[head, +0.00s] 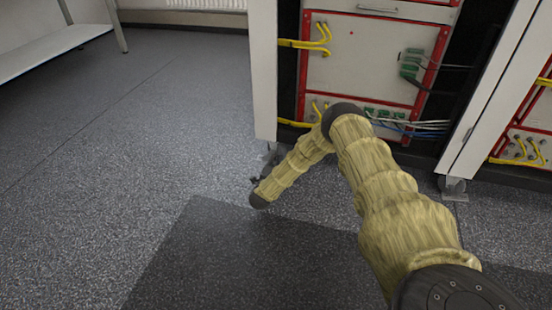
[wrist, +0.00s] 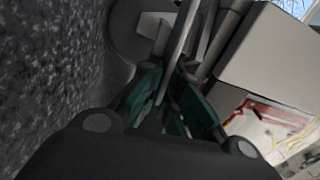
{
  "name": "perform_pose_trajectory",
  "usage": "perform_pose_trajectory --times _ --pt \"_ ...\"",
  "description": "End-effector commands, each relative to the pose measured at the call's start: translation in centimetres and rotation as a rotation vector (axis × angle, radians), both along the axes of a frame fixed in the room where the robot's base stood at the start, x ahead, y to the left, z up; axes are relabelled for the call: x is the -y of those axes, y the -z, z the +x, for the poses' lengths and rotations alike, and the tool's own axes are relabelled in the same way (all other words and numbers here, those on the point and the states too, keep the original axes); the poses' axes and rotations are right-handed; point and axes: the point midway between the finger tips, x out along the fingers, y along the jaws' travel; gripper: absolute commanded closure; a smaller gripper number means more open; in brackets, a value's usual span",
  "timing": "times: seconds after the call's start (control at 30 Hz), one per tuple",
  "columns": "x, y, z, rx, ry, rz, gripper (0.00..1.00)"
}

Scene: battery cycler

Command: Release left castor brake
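The left castor (head: 269,154) stands under the left front corner of the white cabinet, partly hidden behind my forearm in the head view. In the wrist view its grey wheel (wrist: 128,28) shows beyond the fingers, with a pale bracket part in front of it. My gripper (head: 254,181) is low over the floor, just in front of and slightly left of the castor. In the wrist view my gripper's teal-padded fingers (wrist: 170,85) point at the castor, close together. A thin grey bar appears in line with the gap between them. Contact and the brake lever's position are unclear.
The white cabinet (head: 264,70) holds red-framed units with yellow and green connectors. Another castor (head: 453,188) stands at the right. A white bench (head: 45,50) is at the far left. The speckled grey floor (head: 130,130) is clear left of the cabinet.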

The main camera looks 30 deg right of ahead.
Motion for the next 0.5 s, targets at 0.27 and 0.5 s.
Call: perform_pose_trajectory --times 0.27,0.5 --pt "-0.21 -0.71 0.05 -0.116 -0.003 -0.096 1.0" --pt "-0.25 -0.53 0.06 -0.14 -0.002 -0.117 1.0"
